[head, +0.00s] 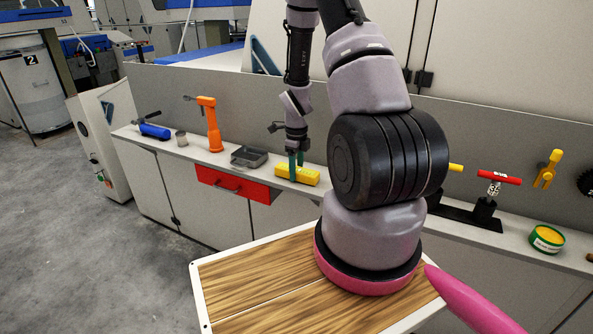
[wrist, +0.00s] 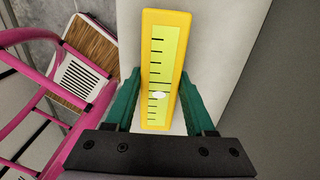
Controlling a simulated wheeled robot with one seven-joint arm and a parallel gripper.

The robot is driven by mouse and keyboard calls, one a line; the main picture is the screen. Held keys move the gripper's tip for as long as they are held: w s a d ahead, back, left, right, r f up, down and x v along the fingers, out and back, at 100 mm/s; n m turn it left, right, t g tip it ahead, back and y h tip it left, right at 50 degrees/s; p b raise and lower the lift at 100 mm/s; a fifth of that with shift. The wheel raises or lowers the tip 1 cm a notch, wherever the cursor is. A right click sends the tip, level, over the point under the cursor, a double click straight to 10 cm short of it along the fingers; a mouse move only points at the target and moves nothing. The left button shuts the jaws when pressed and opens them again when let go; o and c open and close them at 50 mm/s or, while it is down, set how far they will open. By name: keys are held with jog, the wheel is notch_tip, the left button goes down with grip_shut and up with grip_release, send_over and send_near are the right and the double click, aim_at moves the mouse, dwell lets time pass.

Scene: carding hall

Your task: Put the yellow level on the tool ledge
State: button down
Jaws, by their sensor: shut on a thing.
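The yellow level (head: 307,177) is at the ledge, in the middle of the head view, beside my arm. My gripper (head: 296,165) points down over it with its green fingers on the level. In the wrist view the level (wrist: 161,75) stretches away between the two green fingers of my gripper (wrist: 160,100), which are shut on it. The tool ledge (head: 225,158) is the pale narrow top along the grey cabinets. I cannot tell whether the level rests on the ledge or is just above it.
Left of the level, the ledge holds a grey tray (head: 249,156), an orange tool (head: 210,125), a small cup (head: 181,138) and a blue tool (head: 154,130). A red drawer front (head: 235,187) is below. To the right are a red-handled tool (head: 493,178) and a green tin (head: 546,239).

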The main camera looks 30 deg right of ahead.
jog(key=shift+f, duration=0.15)
jog(key=shift+c, duration=1.3)
grip_release()
jog(key=s+a+r+n+t, duration=0.1)
jog(key=s+a+r+n, duration=0.15)
jog(key=r, duration=0.75)
jog(key=s+a+r+n+t, duration=0.1)
jog(key=r+n, duration=0.3)
jog(key=r, duration=0.6)
jog(key=s+a+r+n+t, duration=0.1)
jog(key=a+r+n, duration=0.15)
jog(key=r, duration=0.85)
jog(key=s+a+r+n+t+y, duration=0.2)
jog(key=s+a+r+n+t, duration=0.2)
jog(key=s+r+n, duration=0.8)
jog(key=s+a+n, duration=0.2)
jog(key=s+n, duration=0.1)
jog(key=shift+s+r, duration=0.15)
jog(key=shift+r, duration=0.05)
